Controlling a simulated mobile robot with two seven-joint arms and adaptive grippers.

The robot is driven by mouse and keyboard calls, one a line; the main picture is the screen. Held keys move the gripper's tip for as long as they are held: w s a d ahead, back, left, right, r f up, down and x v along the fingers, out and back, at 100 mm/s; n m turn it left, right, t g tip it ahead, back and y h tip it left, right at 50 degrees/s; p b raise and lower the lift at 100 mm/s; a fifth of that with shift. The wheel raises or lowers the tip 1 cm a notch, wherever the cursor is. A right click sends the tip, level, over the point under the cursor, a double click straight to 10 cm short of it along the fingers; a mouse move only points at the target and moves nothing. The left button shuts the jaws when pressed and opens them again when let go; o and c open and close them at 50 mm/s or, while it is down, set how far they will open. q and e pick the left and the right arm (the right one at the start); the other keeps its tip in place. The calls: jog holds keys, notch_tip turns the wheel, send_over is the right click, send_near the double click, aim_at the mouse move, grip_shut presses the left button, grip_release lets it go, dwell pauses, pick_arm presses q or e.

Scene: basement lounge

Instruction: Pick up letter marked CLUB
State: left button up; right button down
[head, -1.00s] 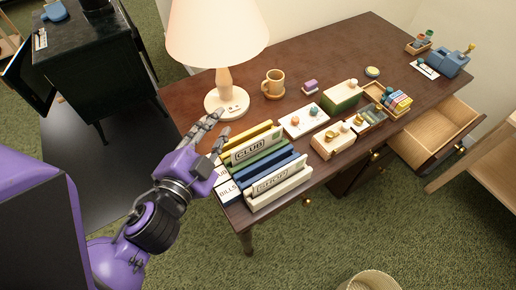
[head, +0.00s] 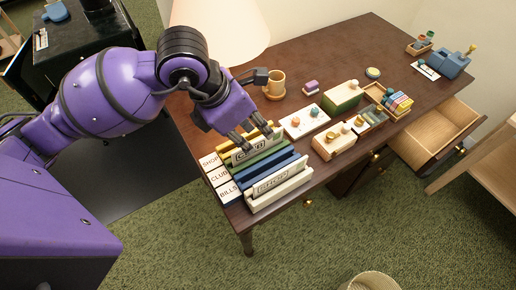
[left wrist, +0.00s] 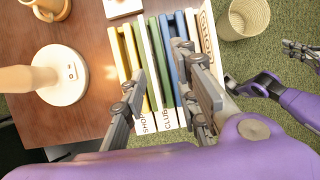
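The cream letter marked CLUB (head: 240,158) stands upright in a letter rack with yellow, green and blue dividers, in front of the yellow ones; a finger covers part of its lettering. In the left wrist view the rack's end labels (left wrist: 167,119) read SHOP and CLUB. My left gripper (head: 252,138) is over the rack, fingers pointing down and close to the CLUB letter's top. In the left wrist view its fingers (left wrist: 165,85) are wide apart with nothing gripped between them. My right gripper (left wrist: 300,50) shows small at the right edge there; its opening is unclear.
Another cream letter, marked SHOP (head: 280,184), stands at the rack's front. A lamp (head: 215,30), a mug (head: 275,84), a white tray (head: 306,121) and wooden boxes (head: 334,144) are nearby. A drawer (head: 440,128) is pulled out at the right.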

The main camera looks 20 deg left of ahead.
aim_at(257, 140)
pick_arm(q)
jog(key=shift+y, duration=0.3)
jog(key=x, duration=0.5)
jog(key=a+x, duration=0.1)
jog(key=x, duration=0.1)
jog(key=shift+w+f, duration=0.25)
jog(key=shift+w, duration=0.15)
jog(key=shift+f, duration=0.25)
grip_shut()
